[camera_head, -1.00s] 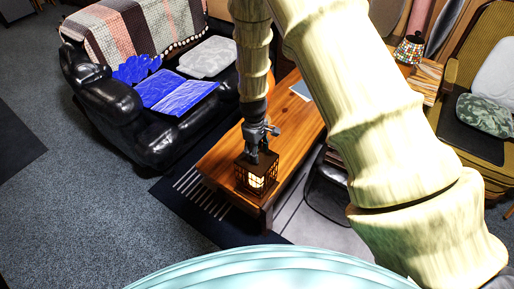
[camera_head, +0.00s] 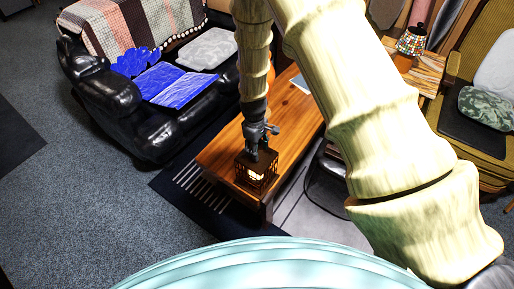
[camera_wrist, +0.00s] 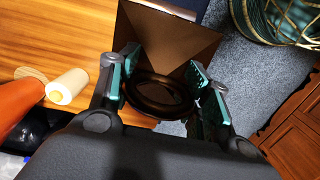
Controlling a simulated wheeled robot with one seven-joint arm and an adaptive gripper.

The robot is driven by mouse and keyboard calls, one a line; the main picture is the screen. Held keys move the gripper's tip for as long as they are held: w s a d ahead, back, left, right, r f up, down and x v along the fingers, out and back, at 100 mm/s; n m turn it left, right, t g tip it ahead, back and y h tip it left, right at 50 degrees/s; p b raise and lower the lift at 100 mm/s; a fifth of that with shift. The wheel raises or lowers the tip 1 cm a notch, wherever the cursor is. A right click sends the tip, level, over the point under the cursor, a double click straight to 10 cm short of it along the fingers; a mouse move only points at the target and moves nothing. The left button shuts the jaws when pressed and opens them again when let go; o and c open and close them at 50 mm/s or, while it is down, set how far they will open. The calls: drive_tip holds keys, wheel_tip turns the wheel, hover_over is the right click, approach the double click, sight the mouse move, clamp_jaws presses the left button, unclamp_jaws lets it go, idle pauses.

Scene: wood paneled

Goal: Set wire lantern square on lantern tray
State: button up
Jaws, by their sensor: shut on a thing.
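The wire lantern (camera_head: 256,178) is a dark brown square cage with a warm glow inside. In the head view it is at the near end of the wooden coffee table (camera_head: 218,156); I cannot tell whether it touches the top. My gripper (camera_head: 257,147) is above it, pointing down. In the wrist view the two fingers of my gripper (camera_wrist: 165,88) stand either side of the lantern's dark top ring, shut on it, with the brown lantern top (camera_wrist: 165,35) behind. I cannot make out a lantern tray in either view; the lantern and my arm hide part of the table.
The wrist view shows a white cylinder (camera_wrist: 67,86), a round wooden disc (camera_wrist: 30,73), an orange object (camera_wrist: 18,100) and a wire basket (camera_wrist: 285,20). A black sofa (camera_head: 150,130) stands left of the table. Open carpet (camera_head: 90,200) lies at the front left.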

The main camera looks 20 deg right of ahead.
drive_tip(key=shift+f, duration=0.3)
drive_tip(key=o, duration=1.4)
drive_tip(key=shift+o, duration=0.2)
drive_tip(key=o, duration=0.3)
drive_tip(key=shift+r, duration=0.15)
drive_tip(key=r, duration=1.1)
drive_tip(key=shift+w+a+r, duration=0.2)
drive_tip(key=shift+w+r, duration=0.1)
drive_tip(key=shift+r, duration=0.05)
